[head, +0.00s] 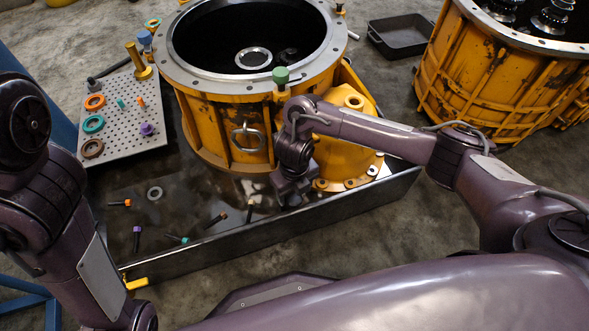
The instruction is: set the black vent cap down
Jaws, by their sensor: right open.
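My right gripper (290,197) points down over the front of the black tray (300,225), just left of the yellow bell-shaped housing (350,132). It is open. Its fingers are dark and small here, and the space between and under them is hard to see. I cannot pick out the black vent cap for certain; it may be hidden by the gripper or lost against the dark tray floor. My left arm shows at the left, but its gripper is not in view.
The large yellow transmission case (215,125) stands in the tray behind my right gripper. A perforated board (122,115) with coloured rings and pegs lies at left. Several bolts and a grey washer (155,193) lie on the tray floor. Another yellow case (490,85) stands at right.

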